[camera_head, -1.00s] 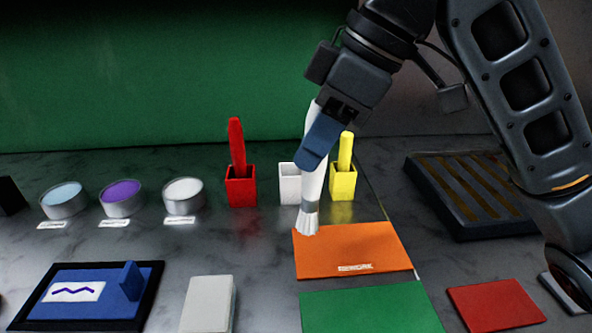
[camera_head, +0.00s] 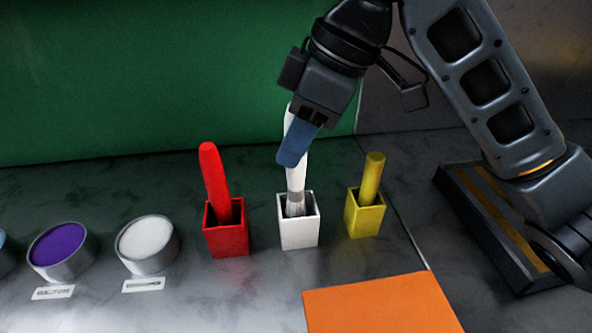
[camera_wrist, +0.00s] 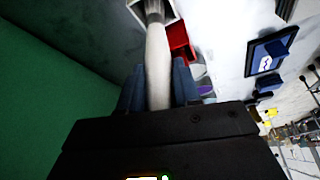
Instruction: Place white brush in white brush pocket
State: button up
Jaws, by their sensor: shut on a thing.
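The white brush (camera_head: 297,176) is upright, with its bristle end down at the mouth of the white brush pocket (camera_head: 299,234). The bristles show inside the opening of this square box; how deep they reach is hard to tell. My gripper (camera_head: 293,148) is shut on the brush handle above the pocket. In the wrist view my gripper (camera_wrist: 158,90) has blue fingers on both sides of the white brush handle (camera_wrist: 157,60). The white pocket (camera_wrist: 150,8) shows at the far end of the brush.
A red pocket (camera_head: 227,238) with a red brush (camera_head: 213,178) stands to the left. A yellow pocket (camera_head: 364,219) with a yellow brush (camera_head: 372,177) stands to the right. Paint cups (camera_head: 147,244) are at the left. An orange block (camera_head: 380,305) lies in front.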

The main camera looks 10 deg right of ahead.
jog(key=shift+f, duration=2.35)
jog(key=o, duration=1.1)
jog(key=shift+c, duration=0.2)
jog(key=v, duration=1.2)
